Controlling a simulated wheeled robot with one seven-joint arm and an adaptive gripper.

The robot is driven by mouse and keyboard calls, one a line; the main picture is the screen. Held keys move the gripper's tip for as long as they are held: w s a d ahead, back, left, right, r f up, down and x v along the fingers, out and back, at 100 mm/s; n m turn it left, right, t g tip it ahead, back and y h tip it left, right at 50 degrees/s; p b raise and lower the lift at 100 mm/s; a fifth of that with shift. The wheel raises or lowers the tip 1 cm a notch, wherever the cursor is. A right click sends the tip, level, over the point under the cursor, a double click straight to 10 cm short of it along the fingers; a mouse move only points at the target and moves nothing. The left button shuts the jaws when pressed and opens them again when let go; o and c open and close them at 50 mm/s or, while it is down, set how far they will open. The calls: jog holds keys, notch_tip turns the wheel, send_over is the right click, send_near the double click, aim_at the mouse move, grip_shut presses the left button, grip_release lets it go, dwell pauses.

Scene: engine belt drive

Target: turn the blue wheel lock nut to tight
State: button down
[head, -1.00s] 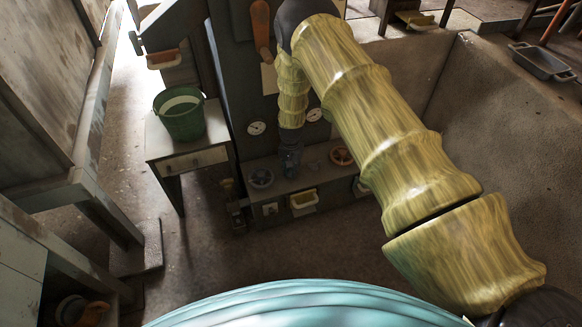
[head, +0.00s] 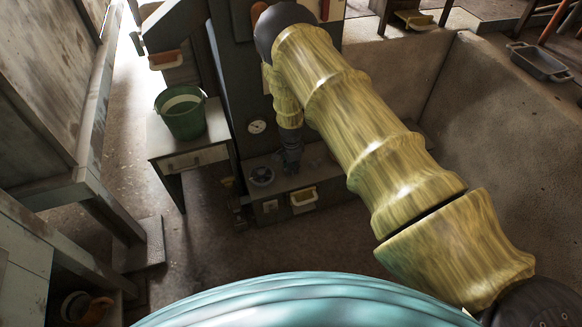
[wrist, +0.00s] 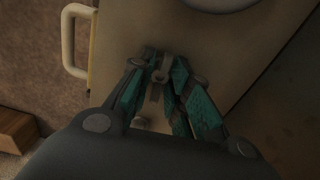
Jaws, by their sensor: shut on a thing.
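My gripper (wrist: 160,78) shows large in the wrist view, its teal-padded fingers closed together on a small grey metal piece (wrist: 157,90) in front of a pale panel (wrist: 118,50). The piece looks like the lock nut, but it is dark and mostly covered by the fingers, so its turn angle cannot be read. In the head view my gripper (head: 291,160) is small and dark, low at the front of the machine. A grey-blue wheel (head: 262,176) sits just left of it on the machine's ledge.
A white handle (wrist: 75,40) stands out at the panel's left edge. A green bucket (head: 182,118) stands on a small table (head: 190,158) left of the machine. A yellow-fronted bin (head: 303,197) is below the ledge. My arm hides the machine's right part.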

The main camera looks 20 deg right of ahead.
jog(key=shift+a+m, duration=0.1)
jog(key=shift+m, duration=0.3)
jog(key=c, duration=1.3)
grip_release()
notch_tip(320, 180, up, 12)
